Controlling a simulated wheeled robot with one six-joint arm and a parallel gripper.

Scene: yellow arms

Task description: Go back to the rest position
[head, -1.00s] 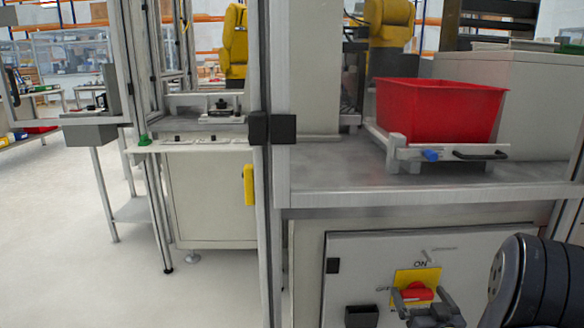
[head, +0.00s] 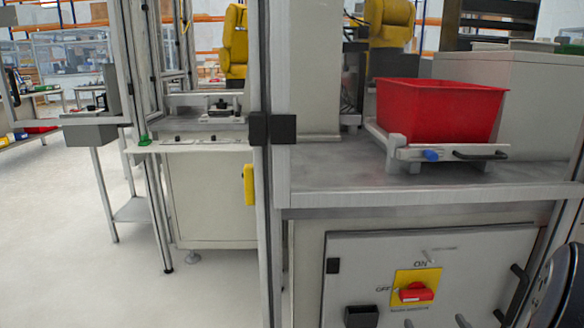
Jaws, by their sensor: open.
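My gripper (head: 436,322) is almost wholly below the bottom edge of the head view. Only what look like its two fingertips show there, set apart with nothing between them. A dark rounded link of my arm (head: 562,290) shows at the bottom right corner. The red rotary switch (head: 416,292) on its yellow plate (head: 428,276) is in full view on the cabinet front, with ON and OFF lettering. The fingertips are below the switch in the picture and apart from it.
A grey worktop (head: 340,180) juts out above the cabinet panel (head: 350,260). A red bin (head: 436,112) sits in a holder on it. A metal post (head: 265,220) stands left of the cabinet. Clear pale floor (head: 75,270) lies at the left.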

